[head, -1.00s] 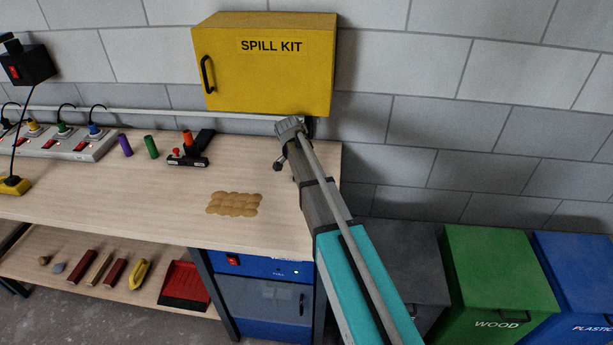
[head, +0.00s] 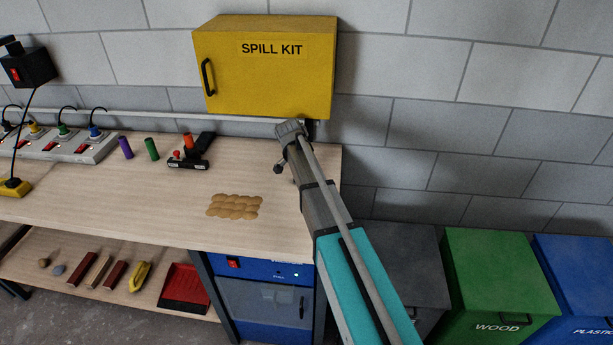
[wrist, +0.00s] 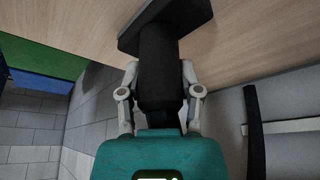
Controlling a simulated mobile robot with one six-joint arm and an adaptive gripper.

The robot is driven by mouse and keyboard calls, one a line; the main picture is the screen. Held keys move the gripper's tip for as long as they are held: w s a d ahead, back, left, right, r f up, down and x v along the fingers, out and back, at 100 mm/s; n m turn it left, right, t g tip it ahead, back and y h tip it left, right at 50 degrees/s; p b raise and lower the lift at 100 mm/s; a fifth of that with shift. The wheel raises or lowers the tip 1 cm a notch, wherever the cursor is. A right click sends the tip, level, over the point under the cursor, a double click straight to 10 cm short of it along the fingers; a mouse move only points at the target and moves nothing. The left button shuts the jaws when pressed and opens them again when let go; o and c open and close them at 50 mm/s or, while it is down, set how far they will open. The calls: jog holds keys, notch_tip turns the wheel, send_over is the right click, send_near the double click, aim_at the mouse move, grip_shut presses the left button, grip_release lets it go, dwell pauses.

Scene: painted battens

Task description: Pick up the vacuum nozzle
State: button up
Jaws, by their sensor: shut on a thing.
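The vacuum nozzle, a black tube with a wide flat head (wrist: 172,30), shows in the wrist view. My gripper (wrist: 160,72) is shut on its black neck, with one pale finger on each side. The flat head lies at the far end, in front of the light wood surface; I cannot tell whether it touches the wood. In the head view my arm reaches over the right end of the workbench (head: 180,225), and I cannot make out the fingers or the nozzle clearly there.
A yellow spill kit cabinet (head: 260,85) hangs on the wall above the bench. A power strip (head: 60,147) and small coloured cylinders stand at the back left. Green (head: 500,270) and blue (head: 590,265) bins stand at right.

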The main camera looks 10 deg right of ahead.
grip_shut()
jog(key=shift+r, duration=0.15)
notch_tip(320, 180, up, 3)
jog(key=p, duration=0.3)
jog(key=s+d+r+p, duration=0.2)
jog(key=s+r+p, duration=0.7)
jog(key=s, duration=0.4)
jog(key=shift+s+d+r+p, duration=0.15)
jog(key=shift+s+r+p, duration=0.25)
jog(key=shift+p, duration=0.15)
jog(key=shift+f, duration=0.1)
